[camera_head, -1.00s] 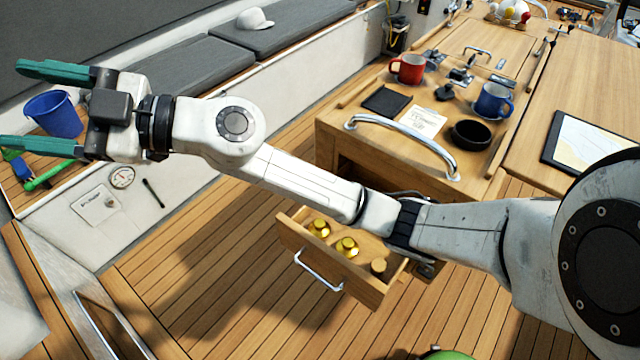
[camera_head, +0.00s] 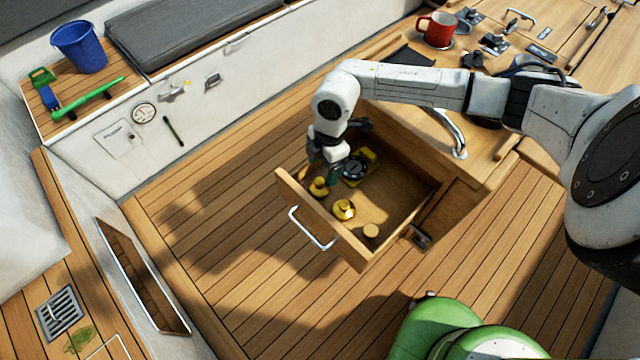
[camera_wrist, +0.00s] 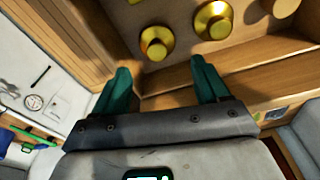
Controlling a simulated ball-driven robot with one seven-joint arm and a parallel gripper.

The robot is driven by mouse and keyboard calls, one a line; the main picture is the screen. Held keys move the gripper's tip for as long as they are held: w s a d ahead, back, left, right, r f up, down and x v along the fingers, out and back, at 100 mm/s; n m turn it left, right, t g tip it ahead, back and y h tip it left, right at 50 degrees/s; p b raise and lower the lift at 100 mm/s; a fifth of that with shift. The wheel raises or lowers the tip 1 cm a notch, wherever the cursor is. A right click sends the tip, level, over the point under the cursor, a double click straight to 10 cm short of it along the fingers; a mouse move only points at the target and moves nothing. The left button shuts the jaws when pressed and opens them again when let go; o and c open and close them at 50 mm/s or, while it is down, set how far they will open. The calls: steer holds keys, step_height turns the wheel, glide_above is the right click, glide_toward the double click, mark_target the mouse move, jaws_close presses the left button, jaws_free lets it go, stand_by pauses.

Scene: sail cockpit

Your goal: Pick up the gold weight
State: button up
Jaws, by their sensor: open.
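Two gold weights, round with a knob on top, sit in the open wooden drawer (camera_head: 408,205). One gold weight (camera_head: 320,187) is near the drawer front, and the other gold weight (camera_head: 344,209) is to its right. My gripper (camera_head: 329,174) is lowered at the drawer, close to the first weight; part of its fingers is hard to make out there. In the wrist view, my gripper (camera_wrist: 160,72) has its teal fingers apart and empty. One gold weight (camera_wrist: 157,42) lies just beyond the gap, and the other gold weight (camera_wrist: 213,20) is up and right.
A wooden cylinder (camera_head: 371,231) stands in the drawer beside the weights. A black and yellow round item (camera_head: 357,167) lies further back. The drawer has a metal handle (camera_head: 312,229) and raised walls. A red mug (camera_head: 437,29) stands on the cabinet above.

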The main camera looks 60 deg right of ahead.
mark_target(320, 181)
steer(key=shift+w+a+f+p, duration=0.1)
steer(key=shift+w+f+p, duration=0.05)
steer(key=shift+f, duration=1.15)
steer(key=shift+w+a+f+p, duration=0.1)
steer(key=shift+a+f, duration=0.05)
steer(key=shift+f, duration=1.1)
steer(key=shift+w+a+f+p, duration=0.1)
steer(key=shift+w+f+p, duration=0.05)
steer(key=shift+f, duration=1.15)
steer(key=shift+c, duration=0.3)
steer(key=c, duration=1.1)
